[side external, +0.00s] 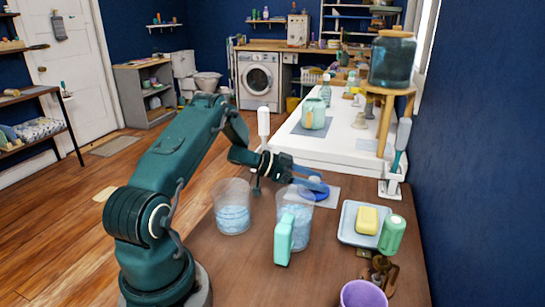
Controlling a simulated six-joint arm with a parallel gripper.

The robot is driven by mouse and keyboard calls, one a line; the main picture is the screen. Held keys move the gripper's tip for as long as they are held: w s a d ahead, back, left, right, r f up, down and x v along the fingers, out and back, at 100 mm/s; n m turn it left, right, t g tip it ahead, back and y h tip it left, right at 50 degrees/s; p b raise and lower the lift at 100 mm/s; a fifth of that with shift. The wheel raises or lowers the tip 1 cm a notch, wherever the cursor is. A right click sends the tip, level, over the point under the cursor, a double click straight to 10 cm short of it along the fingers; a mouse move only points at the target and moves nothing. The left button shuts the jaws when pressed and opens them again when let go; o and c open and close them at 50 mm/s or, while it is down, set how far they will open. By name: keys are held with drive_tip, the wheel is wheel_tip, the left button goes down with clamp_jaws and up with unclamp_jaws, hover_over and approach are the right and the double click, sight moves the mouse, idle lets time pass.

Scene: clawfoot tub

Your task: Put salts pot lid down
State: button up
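My gripper (304,180) reaches out to the right, over the back of the brown counter. A round blue lid (318,194) is at its fingertips, and the fingers appear closed on the lid's top. The lid is over a grey mat (329,201); I cannot tell whether it touches the mat or hangs just above it. Two clear pots with pale blue salts stand in front, a left pot (232,218) and a right pot (296,229). Both look open at the top. The gripper partly hides the lid.
A tray (348,233) with a yellow soap bar (367,220), a green container (392,235) and a purple cup (363,295) are to the right. A brush in a holder (398,160) stands behind. The counter's left front is clear.

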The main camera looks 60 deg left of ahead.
drive_tip(key=shift+r, duration=0.15)
drive_tip(key=shift+s+a+r, duration=0.15)
drive_tip(key=shift+s, duration=0.15)
drive_tip(key=v, duration=0.6)
drive_tip(key=shift+a, duration=0.1)
drive_tip(key=shift+s+a+r, duration=0.1)
drive_tip(key=shift+r, duration=0.15)
drive_tip(key=w+d+r+n+y, duration=0.2)
drive_tip(key=r+y, duration=0.3)
drive_tip(key=r, duration=0.3)
drive_tip(key=w+d+r+n+y, duration=0.15)
drive_tip(key=r+y, duration=0.25)
drive_tip(key=r, duration=0.4)
drive_tip(key=s+d+f+g+h, duration=0.2)
drive_tip(key=s+d+g, duration=0.1)
drive_tip(key=s+d, duration=0.7)
drive_tip(key=s+d+f+g+h, duration=0.2)
drive_tip(key=s+d+f+g, duration=0.1)
drive_tip(key=s+d, duration=0.7)
drive_tip(key=s+n+g, duration=0.1)
drive_tip(key=s, duration=0.1)
drive_tip(key=shift+s+d, duration=0.25)
drive_tip(key=shift+d, duration=0.05)
